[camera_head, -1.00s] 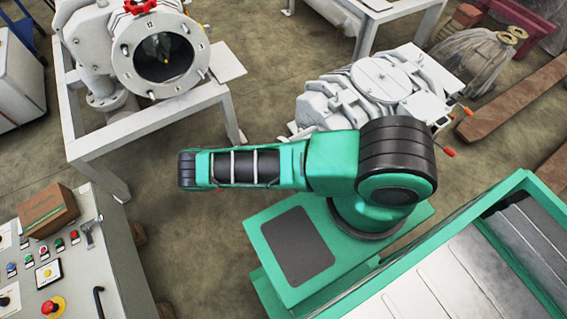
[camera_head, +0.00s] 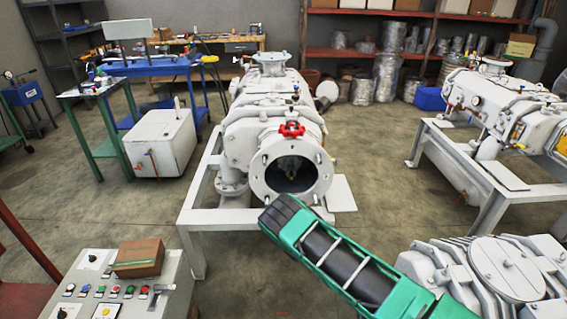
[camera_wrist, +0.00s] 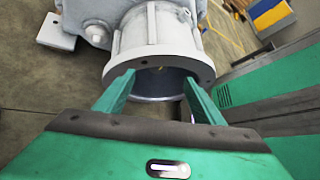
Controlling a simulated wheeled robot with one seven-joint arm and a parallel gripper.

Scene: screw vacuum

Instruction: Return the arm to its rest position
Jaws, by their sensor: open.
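My gripper (camera_wrist: 160,82) shows in the wrist view with its two green fingers spread apart and nothing held between them. The white pump's round flange (camera_wrist: 200,65) is beyond the fingertips, its opening partly between them. In the head view, my green and black arm (camera_head: 345,268) reaches from the lower right up to the left. My gripper is not visible there. The pump carries a red handwheel (camera_head: 291,129) on top.
A control panel with a cardboard box (camera_head: 138,258) stands at the lower left. A second white machine (camera_head: 490,270) is at the lower right, close beside my arm in the picture. Another pump (camera_head: 510,105) sits on a frame (camera_head: 470,180) at the right. Concrete floor (camera_head: 385,185) is clear between the stands.

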